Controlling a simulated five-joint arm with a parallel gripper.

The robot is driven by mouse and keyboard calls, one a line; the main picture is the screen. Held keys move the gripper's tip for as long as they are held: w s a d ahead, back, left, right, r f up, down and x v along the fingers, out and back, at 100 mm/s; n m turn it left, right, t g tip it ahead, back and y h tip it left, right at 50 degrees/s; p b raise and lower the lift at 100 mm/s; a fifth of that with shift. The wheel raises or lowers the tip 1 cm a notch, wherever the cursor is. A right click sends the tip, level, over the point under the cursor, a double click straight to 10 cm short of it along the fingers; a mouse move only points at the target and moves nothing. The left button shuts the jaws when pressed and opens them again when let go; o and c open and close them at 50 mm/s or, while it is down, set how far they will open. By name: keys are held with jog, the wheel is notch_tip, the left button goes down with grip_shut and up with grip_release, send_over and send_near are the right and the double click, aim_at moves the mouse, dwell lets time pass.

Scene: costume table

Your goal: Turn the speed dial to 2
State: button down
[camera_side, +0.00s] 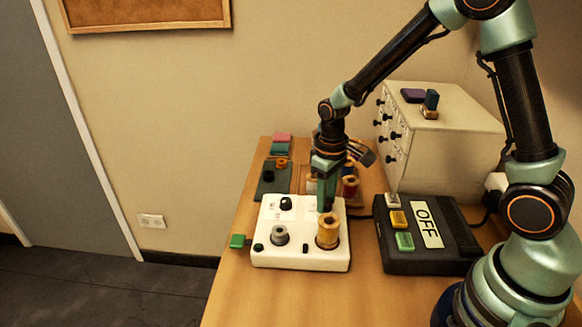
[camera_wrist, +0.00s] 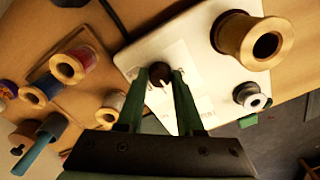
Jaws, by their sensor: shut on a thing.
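The white machine panel (camera_side: 300,262) stands on the table; it also shows in the wrist view (camera_wrist: 200,60). My gripper (camera_side: 326,205) points down over its back right part. In the wrist view my fingertips (camera_wrist: 159,76) are shut on a dark round dial (camera_wrist: 159,71), one on each side. A white pointer mark shows on the dial. Its scale is too small to read, so I cannot tell its setting. Another black knob (camera_side: 287,203) shows at the panel's back left.
A gold spool (camera_side: 327,232) and a grey bobbin (camera_side: 280,235) stand on the panel's front part. A black box marked OFF (camera_side: 455,252) with colored buttons is at the right. A cream drawer cabinet (camera_side: 440,155) and several thread spools (camera_wrist: 72,65) are close behind.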

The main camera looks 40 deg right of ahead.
jog(key=shift+n, duration=1.1)
jog(key=shift+r, duration=0.1)
jog(key=c, duration=0.6)
grip_release()
jog(key=shift+o, duration=0.2)
notch_tip(320, 180, up, 12)
